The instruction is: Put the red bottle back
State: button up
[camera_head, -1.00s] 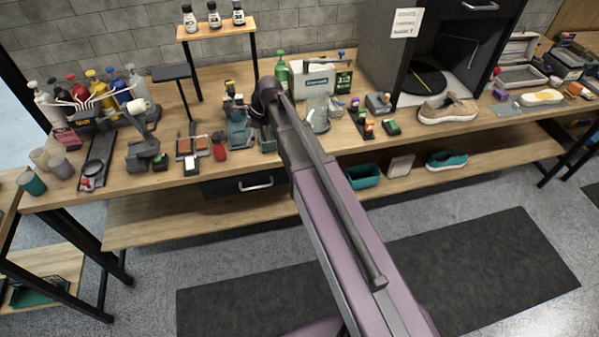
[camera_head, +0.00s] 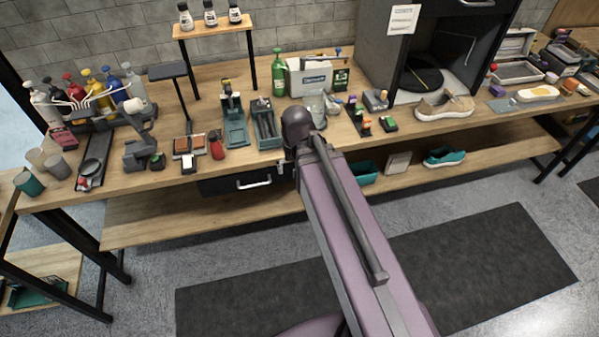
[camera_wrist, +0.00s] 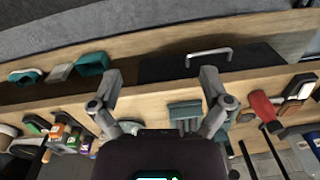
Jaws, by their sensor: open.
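A small red, bottle-like item (camera_head: 216,145) with a darker end is on the workbench, beside a flat rack of brown blocks. It also shows in the wrist view (camera_wrist: 264,106), right of my gripper and apart from it. Another red bottle (camera_head: 71,87) stands among several coloured bottles in the rack (camera_head: 98,122) at the bench's left end. I cannot tell which one the task means. My gripper (camera_wrist: 161,84) is open and empty above the bench's front edge, over the drawer side. In the head view my arm hides it.
Teal trays (camera_head: 267,131) with tools lie in the middle of the workbench (camera_head: 300,75). A green bottle (camera_head: 279,76), a glass jar and small coloured bottles stand nearby. A grey stand (camera_head: 137,152) is left of the red item. A drawer (camera_head: 253,182) is below the bench front.

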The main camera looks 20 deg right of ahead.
jog(key=shift+s+d+n, duration=0.55)
jog(key=shift+s+n, duration=0.25)
jog(key=shift+s, duration=0.05)
dwell(0.7)
